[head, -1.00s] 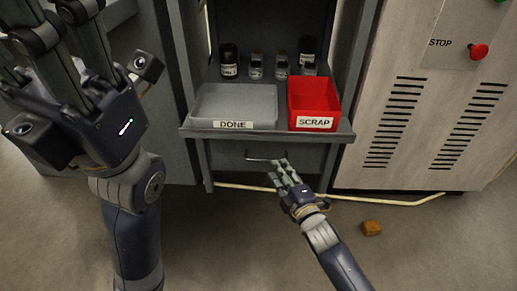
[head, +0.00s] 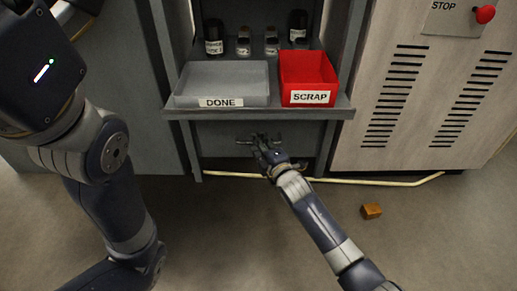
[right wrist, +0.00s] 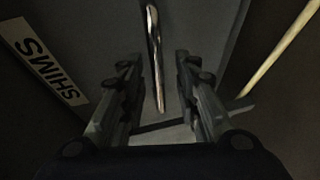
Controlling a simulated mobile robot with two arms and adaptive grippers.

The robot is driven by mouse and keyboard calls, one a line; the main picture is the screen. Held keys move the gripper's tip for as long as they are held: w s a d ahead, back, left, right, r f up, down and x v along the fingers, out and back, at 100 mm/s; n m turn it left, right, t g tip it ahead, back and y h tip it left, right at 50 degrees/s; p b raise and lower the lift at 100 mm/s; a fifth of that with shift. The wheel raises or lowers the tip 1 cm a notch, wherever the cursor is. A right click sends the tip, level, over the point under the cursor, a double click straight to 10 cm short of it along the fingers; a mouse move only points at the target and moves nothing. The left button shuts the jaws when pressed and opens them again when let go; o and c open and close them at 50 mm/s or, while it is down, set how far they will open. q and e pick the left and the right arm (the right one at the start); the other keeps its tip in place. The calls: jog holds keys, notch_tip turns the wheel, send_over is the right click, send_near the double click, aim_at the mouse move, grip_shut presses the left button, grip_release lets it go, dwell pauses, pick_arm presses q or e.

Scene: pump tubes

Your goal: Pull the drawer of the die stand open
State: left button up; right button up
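The die stand (head: 345,104) is a dark grey stand in the middle of the head view. Its drawer front (head: 222,150) is under the shelf and looks shut. The drawer's bar handle (head: 243,142) shows just left of my right fingers. In the right wrist view, the metal handle (right wrist: 155,55) runs between the two fingers. My right gripper (head: 262,141) is at the handle. In the right wrist view my right gripper (right wrist: 157,85) is open, one finger on each side of the bar. My left gripper (head: 40,65) is at the upper left, with its fingers out of frame.
A grey DONE tray (head: 185,98) and a red SCRAP bin (head: 308,88) stand on the shelf above, with dark bottles behind. A SHIMS label (right wrist: 45,62) shows in the right wrist view. A brown block (head: 371,211) and a pale hose (head: 400,183) lie on the floor.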

jog(key=shift+w+a, duration=0.25)
jog(key=shift+w, duration=0.2)
grip_shut()
jog(key=shift+s, duration=0.1)
